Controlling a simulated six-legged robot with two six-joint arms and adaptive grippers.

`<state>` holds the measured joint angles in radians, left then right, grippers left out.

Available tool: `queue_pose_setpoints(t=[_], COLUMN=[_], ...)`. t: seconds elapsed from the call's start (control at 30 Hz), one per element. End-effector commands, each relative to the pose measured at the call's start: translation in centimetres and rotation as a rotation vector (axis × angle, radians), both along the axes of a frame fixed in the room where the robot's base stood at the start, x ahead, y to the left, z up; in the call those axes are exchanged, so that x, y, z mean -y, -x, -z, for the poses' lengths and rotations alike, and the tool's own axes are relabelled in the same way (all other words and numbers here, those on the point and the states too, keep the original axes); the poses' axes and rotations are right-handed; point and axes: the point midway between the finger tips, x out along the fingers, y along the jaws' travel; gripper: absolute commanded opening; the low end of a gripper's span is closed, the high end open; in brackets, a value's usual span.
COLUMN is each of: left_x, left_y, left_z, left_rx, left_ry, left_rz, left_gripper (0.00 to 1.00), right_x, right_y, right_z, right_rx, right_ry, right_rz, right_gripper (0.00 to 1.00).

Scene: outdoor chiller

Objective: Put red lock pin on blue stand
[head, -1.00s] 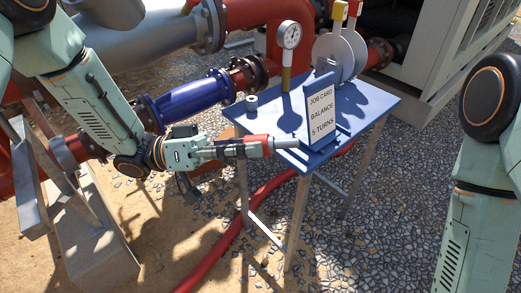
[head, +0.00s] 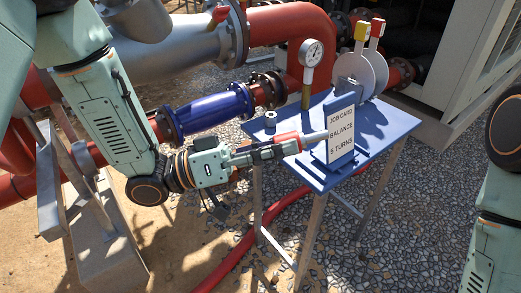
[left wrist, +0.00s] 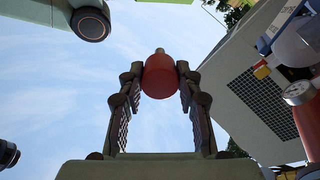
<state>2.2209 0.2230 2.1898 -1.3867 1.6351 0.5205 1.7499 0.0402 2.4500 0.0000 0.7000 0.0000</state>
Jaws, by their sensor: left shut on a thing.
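The red lock pin (head: 288,144) has a red body and a pale metal shank pointing right. My left gripper (head: 272,150) is shut on its red body. The pin lies roughly level in the head view, over the left part of the blue stand (head: 387,130), a table with a blue top. In the left wrist view the red body (left wrist: 160,78) sits between both fingertips. My right gripper is out of view; only part of that arm shows.
The job card (head: 341,133) stands upright at the stand's front. A small grey cylinder (head: 270,120), a pressure gauge (head: 311,53) and grey discs with yellow and red tags (head: 357,72) stand farther back. A blue pipe (head: 212,109) runs behind. The stand's right side is clear.

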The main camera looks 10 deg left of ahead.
Motion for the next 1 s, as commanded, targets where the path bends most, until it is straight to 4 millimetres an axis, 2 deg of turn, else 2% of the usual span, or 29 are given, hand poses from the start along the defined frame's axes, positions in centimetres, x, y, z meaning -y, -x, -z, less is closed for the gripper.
queue_pose_setpoints(t=[0.6, 0.8, 1.0], left_x=[5.2, 6.1, 6.7], left_y=[-4.0, -4.9, -4.8], left_z=[0.0, 0.0, 0.5], left_rx=[0.003, 0.002, 0.001], left_ry=[-0.005, -0.002, 0.0], left_rz=[-0.198, -0.24, -0.243], left_gripper=[0.0, 0.0, 0.0], right_x=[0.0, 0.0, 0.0], right_y=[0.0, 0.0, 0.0], right_z=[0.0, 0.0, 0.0], right_rx=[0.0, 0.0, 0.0], right_ry=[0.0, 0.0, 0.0], right_rz=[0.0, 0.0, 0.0], right_gripper=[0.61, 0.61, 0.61])
